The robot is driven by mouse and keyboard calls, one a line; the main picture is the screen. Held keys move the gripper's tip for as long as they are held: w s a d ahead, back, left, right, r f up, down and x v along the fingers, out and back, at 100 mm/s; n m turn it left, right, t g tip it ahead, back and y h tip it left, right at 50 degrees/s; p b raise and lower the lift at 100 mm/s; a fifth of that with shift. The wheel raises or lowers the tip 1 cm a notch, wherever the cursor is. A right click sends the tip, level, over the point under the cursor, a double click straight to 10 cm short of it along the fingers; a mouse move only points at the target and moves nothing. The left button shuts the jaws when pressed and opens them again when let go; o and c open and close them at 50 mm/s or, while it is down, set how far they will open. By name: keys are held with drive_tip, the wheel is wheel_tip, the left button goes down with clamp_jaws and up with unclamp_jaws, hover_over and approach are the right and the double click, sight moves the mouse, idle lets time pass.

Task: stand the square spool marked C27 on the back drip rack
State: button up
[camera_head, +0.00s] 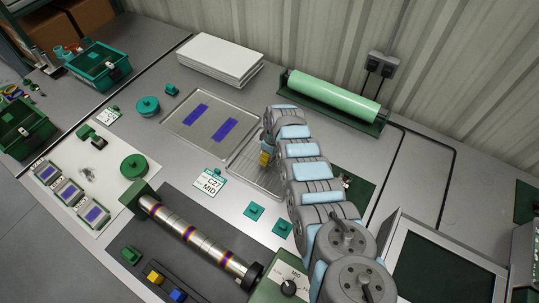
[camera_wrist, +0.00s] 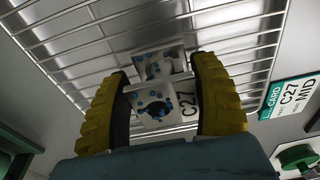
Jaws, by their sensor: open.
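The square spool (camera_wrist: 150,88) is pale with blue spots and a dark central hole, and C27 is printed on its side. It is at the wire drip rack (camera_wrist: 232,60), between the yellow fingers of my gripper (camera_wrist: 165,100). My gripper is open, one finger on each side of the spool; whether either finger touches it I cannot tell. In the head view my gripper (camera_head: 266,157) is low over the rack (camera_head: 245,174), and my arm hides the spool and part of the rack.
A C27 MID card (camera_head: 209,183) lies left of the rack; it also shows in the wrist view (camera_wrist: 290,94). A shallow tray (camera_head: 183,121) with two purple strips adjoins the rack. A green roller (camera_head: 333,93) stands behind. A metal shaft (camera_head: 195,239) lies in front.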

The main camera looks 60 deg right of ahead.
drive_tip(key=shift+d+r+p, duration=0.1)
drive_tip(key=shift+r+p, duration=0.3)
drive_tip(key=shift+r, duration=0.35)
drive_tip(key=shift+s+r+p, duration=0.15)
drive_tip(key=shift+r+p, duration=0.4)
drive_tip(key=shift+r, duration=0.3)
drive_tip(key=shift+s+r, duration=0.2)
drive_tip(key=shift+r, duration=1.25)
drive_tip(key=shift+s+r, duration=0.2)
drive_tip(key=shift+r, duration=1.2)
drive_tip(key=shift+s+r, duration=0.2)
drive_tip(key=shift+r, duration=1.25)
drive_tip(key=shift+a, duration=0.2)
